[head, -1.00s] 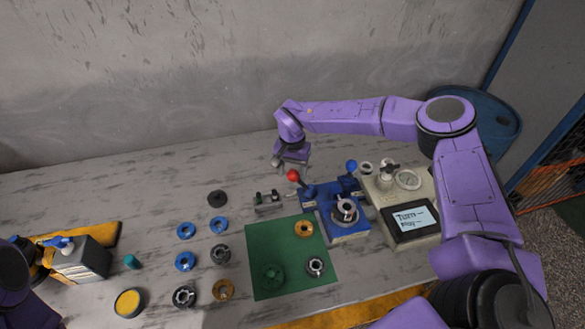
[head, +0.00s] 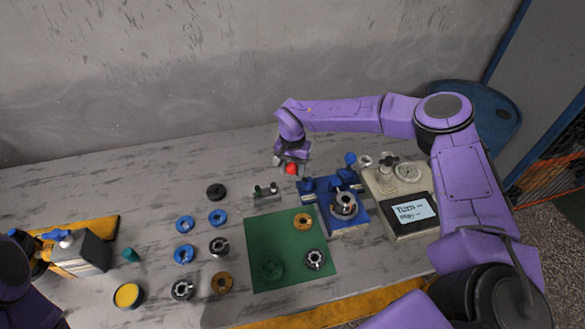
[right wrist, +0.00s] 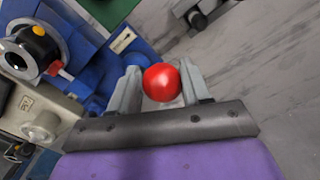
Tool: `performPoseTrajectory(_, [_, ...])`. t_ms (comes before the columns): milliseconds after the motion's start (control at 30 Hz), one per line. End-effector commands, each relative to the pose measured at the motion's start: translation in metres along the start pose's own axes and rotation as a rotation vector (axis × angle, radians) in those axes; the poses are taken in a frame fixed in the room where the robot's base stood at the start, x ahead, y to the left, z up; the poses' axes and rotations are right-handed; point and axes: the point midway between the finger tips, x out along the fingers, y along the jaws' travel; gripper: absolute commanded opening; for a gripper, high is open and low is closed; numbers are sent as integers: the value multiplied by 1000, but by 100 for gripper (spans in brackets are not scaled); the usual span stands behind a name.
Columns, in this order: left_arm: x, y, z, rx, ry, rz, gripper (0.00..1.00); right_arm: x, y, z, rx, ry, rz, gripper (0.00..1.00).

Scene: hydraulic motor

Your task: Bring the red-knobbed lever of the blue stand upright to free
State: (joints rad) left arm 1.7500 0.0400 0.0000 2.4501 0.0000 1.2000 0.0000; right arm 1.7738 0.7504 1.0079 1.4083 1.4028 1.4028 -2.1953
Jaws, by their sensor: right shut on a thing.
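The blue stand (head: 353,223) sits right of the green mat and holds a metal ring part (head: 344,203) on top. Its red knob (head: 291,169) is at the stand's back left, so the lever leans out to the left; most of the lever's rod is hidden. My right gripper (head: 292,164) is shut on the red knob. In the right wrist view the red knob (right wrist: 161,82) sits between the two grey fingers, with the blue stand (right wrist: 80,65) to the left. My left arm shows at the left edge; its gripper does not show.
A blue-knobbed lever (head: 350,159) rises at the stand's back right. A beige gauge box with a screen (head: 411,211) is close on the right. A small metal fixture (head: 266,191) is to the left. The green mat (head: 285,245) and several loose rings lie in front and left.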

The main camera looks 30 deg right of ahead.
Motion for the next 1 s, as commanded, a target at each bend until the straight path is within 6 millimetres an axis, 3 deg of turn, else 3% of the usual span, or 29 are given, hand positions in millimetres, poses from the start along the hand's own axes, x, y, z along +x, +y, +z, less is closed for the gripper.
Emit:
performPoseTrajectory(267, [-10, -1, -4, 0, 0, 0, 43, -9, 9, -6, 1, 3, -4, 26])
performPoseTrajectory(1000, [-19, -2, -8, 0, 0, 0, 43, -11, 23, -13, 5, 2, 3, 26])
